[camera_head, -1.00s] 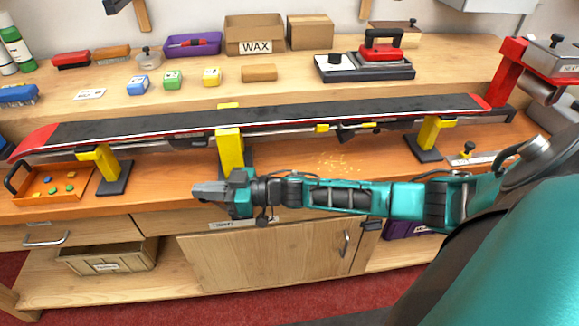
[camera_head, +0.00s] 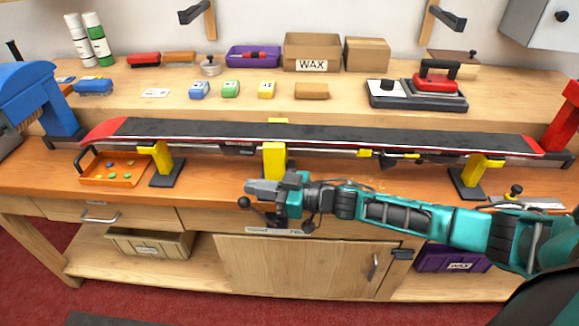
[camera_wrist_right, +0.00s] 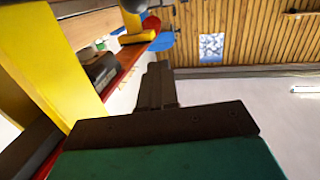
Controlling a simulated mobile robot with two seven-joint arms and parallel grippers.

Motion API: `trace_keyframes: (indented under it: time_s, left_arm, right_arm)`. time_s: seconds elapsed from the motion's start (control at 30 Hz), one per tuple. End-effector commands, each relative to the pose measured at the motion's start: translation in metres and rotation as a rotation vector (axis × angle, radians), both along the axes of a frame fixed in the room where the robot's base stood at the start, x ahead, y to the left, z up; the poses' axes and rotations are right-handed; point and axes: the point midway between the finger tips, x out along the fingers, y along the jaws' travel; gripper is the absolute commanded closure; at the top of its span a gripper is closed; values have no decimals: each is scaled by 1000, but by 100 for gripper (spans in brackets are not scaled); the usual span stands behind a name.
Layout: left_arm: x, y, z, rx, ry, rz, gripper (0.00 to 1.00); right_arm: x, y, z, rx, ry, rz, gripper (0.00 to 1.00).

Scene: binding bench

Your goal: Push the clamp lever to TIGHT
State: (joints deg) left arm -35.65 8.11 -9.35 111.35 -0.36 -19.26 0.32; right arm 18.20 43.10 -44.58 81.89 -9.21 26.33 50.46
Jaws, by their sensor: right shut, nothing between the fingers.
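My right gripper (camera_head: 250,188) reaches in from the right, in front of the bench's front edge and the yellow middle vise (camera_head: 273,158). Its fingers are shut and empty, pointing left. A black ball knob (camera_head: 244,202), which looks like the clamp lever's end, shows just below and left of the fingertips. The rest of the lever is mostly hidden behind the gripper. I cannot tell whether they touch. A pale label plate (camera_head: 262,230) lies below, its words partly covered. In the right wrist view the shut fingers (camera_wrist_right: 156,78) are beside a yellow vise part (camera_wrist_right: 50,60). My left gripper is out of view.
A ski (camera_head: 330,137) lies across the yellow supports above the gripper. An orange tray (camera_head: 112,180) stands at the left of the bench. A cabinet door (camera_head: 310,266) is below the arm. The space in front of the bench left of the gripper is clear.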

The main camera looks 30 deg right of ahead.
Motion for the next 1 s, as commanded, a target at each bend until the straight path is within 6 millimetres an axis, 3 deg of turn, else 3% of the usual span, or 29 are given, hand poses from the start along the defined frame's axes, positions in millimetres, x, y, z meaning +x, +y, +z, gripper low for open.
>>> trace_keyframes:
  time_s: [0.3, 0.5, 1.0]
  left_arm:
    - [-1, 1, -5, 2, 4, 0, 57]
    - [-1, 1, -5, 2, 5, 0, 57]
    - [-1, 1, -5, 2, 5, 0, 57]
  right_arm:
    - [-29, -23, 44, -3, 1, 2, 100]
    - [-39, -32, 62, -1, 3, 1, 100]
    - [-42, -34, 68, 0, 1, 1, 100]
